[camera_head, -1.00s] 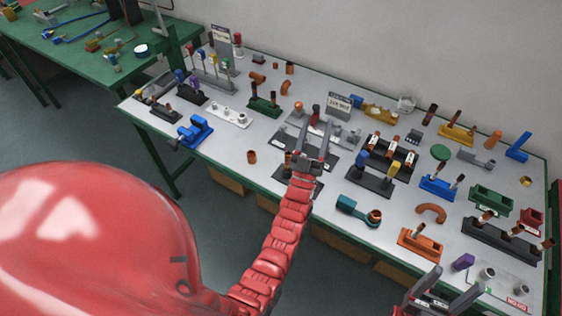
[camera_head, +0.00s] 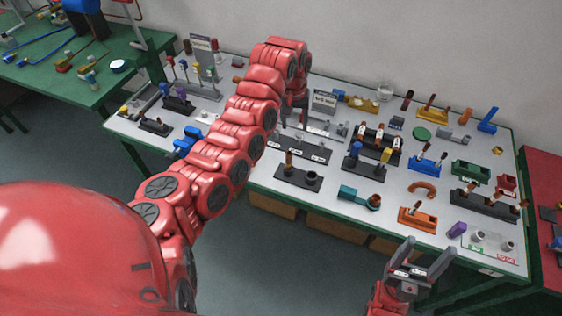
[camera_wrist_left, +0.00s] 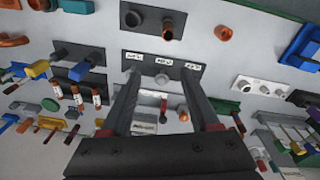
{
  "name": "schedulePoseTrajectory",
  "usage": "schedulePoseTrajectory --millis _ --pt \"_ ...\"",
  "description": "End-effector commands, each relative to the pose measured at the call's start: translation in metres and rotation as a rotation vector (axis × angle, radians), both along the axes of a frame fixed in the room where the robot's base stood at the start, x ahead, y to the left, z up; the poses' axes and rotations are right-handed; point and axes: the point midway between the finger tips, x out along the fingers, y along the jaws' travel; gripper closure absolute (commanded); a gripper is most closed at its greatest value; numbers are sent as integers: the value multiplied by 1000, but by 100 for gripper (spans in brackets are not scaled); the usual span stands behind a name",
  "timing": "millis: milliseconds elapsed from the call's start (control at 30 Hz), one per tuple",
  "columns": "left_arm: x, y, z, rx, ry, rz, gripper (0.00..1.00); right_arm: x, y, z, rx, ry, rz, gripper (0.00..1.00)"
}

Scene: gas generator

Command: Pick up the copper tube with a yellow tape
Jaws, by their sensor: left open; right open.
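A dark base (camera_head: 363,171) in the middle of the table holds a yellow-wrapped piece (camera_head: 386,155) and a blue-wrapped piece (camera_head: 356,150). The yellow one also shows in the left wrist view (camera_wrist_left: 37,69). I cannot tell how much copper shows on it. My left gripper (camera_wrist_left: 160,78) is open and empty in the left wrist view, above a black plate with white labels (camera_wrist_left: 165,68), with the yellow piece off to its left. In the head view my left arm mostly hides this gripper. My right gripper (camera_head: 429,246) is open and empty off the table's front edge.
Copper tubes with white labels (camera_head: 380,138) stand in a rack behind the yellow piece. A green table (camera_head: 80,65) is at the left.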

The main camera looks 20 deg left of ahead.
Motion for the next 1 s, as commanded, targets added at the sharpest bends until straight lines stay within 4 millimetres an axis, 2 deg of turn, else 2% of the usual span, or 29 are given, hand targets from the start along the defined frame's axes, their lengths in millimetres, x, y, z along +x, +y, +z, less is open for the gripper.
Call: schedulePoseTrajectory --millis 67,167,267,433,700,833,1000 --pt "-13 6 8 25 54 0 38 0 0 2 0 0 0 31" --pt "-20 7 6 33 84 -1 38 0 0 2 0 0 0 31" --pt "-21 5 -8 30 85 -2 38 0 0 3 0 0 0 31" --pt "-21 5 -42 32 82 -1 38 0 0 -1 0 0 0 31" --pt "-20 6 -93 35 81 -2 38 0 0 -28 0 0 0 31" --pt "-20 7 -107 34 79 -1 38 0 0 -31 0 0 0 31" --pt "-20 7 -114 34 81 -1 38 0 0 -27 0 0 0 31"
